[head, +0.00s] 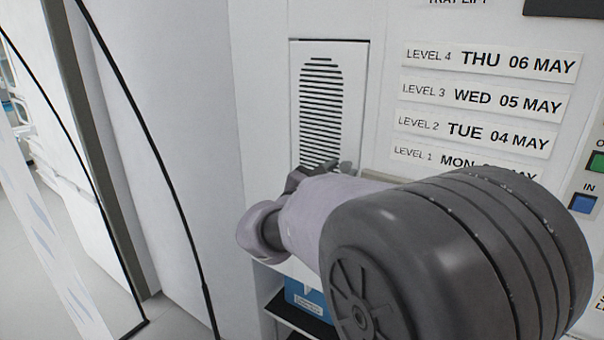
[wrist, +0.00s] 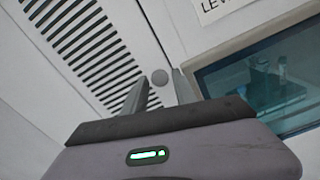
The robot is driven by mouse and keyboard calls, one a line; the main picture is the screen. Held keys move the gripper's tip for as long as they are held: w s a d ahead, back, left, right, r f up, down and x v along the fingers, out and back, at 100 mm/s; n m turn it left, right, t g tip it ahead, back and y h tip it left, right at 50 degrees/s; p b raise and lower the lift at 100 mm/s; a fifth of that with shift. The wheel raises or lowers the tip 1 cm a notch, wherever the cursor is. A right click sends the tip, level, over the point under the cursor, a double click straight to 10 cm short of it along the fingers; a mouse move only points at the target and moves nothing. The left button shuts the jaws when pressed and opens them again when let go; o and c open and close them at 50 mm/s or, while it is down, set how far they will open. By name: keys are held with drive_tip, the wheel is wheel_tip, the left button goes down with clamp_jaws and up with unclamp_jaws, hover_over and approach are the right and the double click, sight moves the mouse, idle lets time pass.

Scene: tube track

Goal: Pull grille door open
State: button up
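The grille door (head: 321,100) is a narrow white panel with dark horizontal slots, set in the white cabinet front and looking flush with it. Its slots fill the upper left of the wrist view (wrist: 85,45). A small round grey knob (wrist: 160,77) sits near the door's right edge. My gripper (wrist: 161,84) is open, with its fingertips on either side of the knob in the wrist view and small gaps showing. I cannot tell whether the fingers reach as far as the knob. In the head view my arm hides the knob and the door's lower part.
Level labels (head: 490,62) are on the cabinet right of the door. A teal-tinted window (wrist: 265,80) is right of the gripper in the wrist view. Green and blue buttons (head: 583,203) are at far right. A blue box (head: 305,297) sits in an opening below.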

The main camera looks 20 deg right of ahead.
drive_tip(key=shift+x, duration=0.9)
clamp_jaws()
idle(0.8)
